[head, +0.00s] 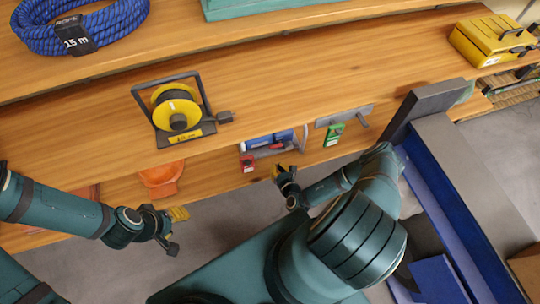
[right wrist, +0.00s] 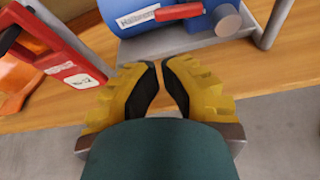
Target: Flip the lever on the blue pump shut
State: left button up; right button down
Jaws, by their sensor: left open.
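The blue pump (head: 262,141) sits on a grey mount at the shelf's front edge, near the middle of the head view. In the right wrist view the blue pump (right wrist: 140,20) is at the top, with a white label and a red lever (right wrist: 180,12) lying roughly level across it. My right gripper (right wrist: 162,68) is just in front of the pump, apart from the lever. Its yellow fingertips are close together with a narrow empty gap. My left gripper (head: 178,228) is open and empty, low at the left of the head view, away from the pump.
A red labelled block (right wrist: 72,62) stands left of the pump. A grey bracket with a green block (head: 334,134) is to the right, an orange part (head: 162,177) to the left. A yellow reel (head: 176,110), blue rope (head: 75,25) and yellow case (head: 492,40) stand on the shelves.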

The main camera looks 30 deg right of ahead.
aim_at(276, 146)
jog(key=b+x, duration=0.3)
jog(key=x, duration=0.7)
jog(key=shift+s+r, duration=0.1)
